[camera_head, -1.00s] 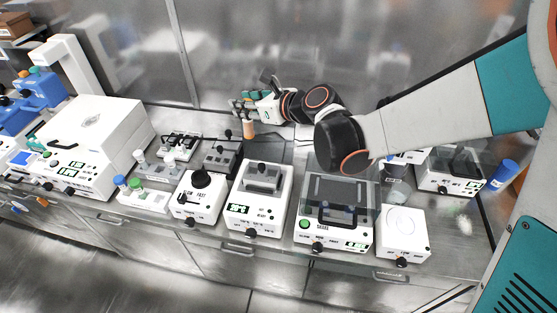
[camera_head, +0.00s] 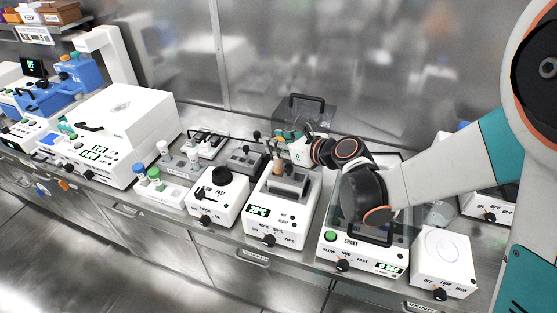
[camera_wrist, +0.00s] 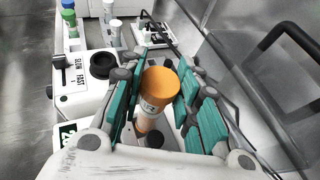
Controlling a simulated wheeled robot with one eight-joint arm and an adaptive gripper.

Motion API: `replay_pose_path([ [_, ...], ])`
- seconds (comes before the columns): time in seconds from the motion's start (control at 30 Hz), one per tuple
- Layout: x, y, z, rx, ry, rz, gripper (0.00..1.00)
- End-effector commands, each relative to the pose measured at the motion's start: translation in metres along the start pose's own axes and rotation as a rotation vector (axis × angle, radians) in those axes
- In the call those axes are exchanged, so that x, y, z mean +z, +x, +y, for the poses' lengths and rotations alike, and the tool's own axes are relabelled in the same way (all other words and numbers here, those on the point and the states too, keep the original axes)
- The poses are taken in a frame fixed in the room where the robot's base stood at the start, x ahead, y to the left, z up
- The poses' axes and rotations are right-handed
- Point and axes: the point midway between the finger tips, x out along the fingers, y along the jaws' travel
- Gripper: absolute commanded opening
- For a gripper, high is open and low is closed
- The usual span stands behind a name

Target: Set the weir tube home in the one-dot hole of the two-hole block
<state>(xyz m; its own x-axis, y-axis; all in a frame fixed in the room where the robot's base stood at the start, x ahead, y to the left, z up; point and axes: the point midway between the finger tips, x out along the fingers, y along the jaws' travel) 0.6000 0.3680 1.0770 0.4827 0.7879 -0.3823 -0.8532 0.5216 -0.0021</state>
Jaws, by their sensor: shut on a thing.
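My gripper (camera_head: 287,143) is shut on an orange-capped tube (camera_wrist: 158,92), which shows between the teal fingers in the wrist view. The tube has a pale label with dark print that I cannot fully read. In the head view the tube (camera_head: 277,164) hangs at the back of a white heater unit (camera_head: 262,211), by its grey block (camera_head: 289,180). I cannot tell whether the tube touches the block. The block's holes and dot marks cannot be made out, and the tube's lower end is hidden.
A clear panel with a black handle (camera_head: 306,99) stands behind my gripper; the handle also shows in the wrist view (camera_wrist: 289,36). A white unit with a black round top (camera_head: 222,177) is left of the heater, and a shaker (camera_head: 359,255) is right. Dark racks stand behind.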

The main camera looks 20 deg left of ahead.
Motion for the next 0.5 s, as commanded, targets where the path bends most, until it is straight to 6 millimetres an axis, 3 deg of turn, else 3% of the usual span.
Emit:
replay_pose_path([
  [0.33, -0.036, 0.015, 0.0, 0.0, 0.0, 0.0, 0.06],
  [0.5, -0.04, 0.016, 0.0, 0.0, 0.0, 0.0, 0.06],
])
